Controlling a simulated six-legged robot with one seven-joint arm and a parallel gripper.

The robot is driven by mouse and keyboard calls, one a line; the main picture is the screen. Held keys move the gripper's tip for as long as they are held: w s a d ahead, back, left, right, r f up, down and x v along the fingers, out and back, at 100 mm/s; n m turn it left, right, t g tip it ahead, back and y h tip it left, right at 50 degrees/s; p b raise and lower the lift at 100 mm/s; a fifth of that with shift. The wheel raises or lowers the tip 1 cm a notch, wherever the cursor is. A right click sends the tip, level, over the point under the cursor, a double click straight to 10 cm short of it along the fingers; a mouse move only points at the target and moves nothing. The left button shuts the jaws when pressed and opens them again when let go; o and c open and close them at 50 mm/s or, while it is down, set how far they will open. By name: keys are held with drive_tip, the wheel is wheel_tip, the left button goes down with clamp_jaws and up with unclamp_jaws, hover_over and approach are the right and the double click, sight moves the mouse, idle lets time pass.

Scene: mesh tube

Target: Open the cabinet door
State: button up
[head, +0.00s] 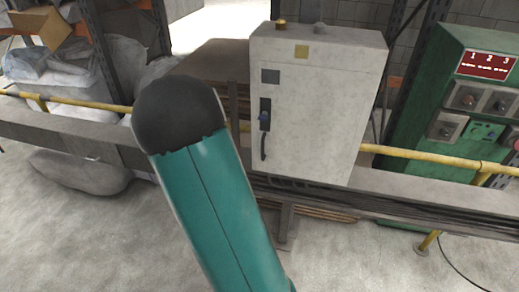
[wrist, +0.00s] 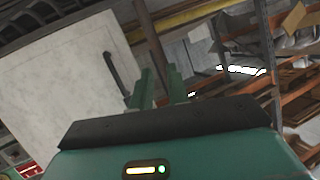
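The cabinet (head: 310,110) is a pale grey, worn metal box in the middle of the head view, and its door looks closed. A dark upright handle (head: 263,135) sits at the door's left edge, below a dark latch plate. In the wrist view the cabinet face (wrist: 60,85) fills the left side, tilted, with the dark handle (wrist: 115,73) near its right edge. My gripper (wrist: 161,82) shows two green fingers spread apart with nothing between them. The handle lies just left of the left finger, outside the gap. My gripper is not visible in the head view.
A yellow rail (head: 430,163) and grey beam run behind and beside the cabinet. A green control panel (head: 455,120) stands at right. Filled sacks (head: 85,75) lie at left. Orange-and-grey shelving (wrist: 275,80) shows in the wrist view.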

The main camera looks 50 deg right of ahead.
sight(263, 151)
drive_tip(key=s+d+f+h, duration=0.2)
drive_tip(key=s+d+h, duration=0.3)
drive_tip(key=s+d, duration=0.25)
drive_tip(key=shift+t, duration=0.3)
drive_tip(key=x, duration=1.3)
drive_tip(key=shift+f, duration=0.15)
clamp_jaws()
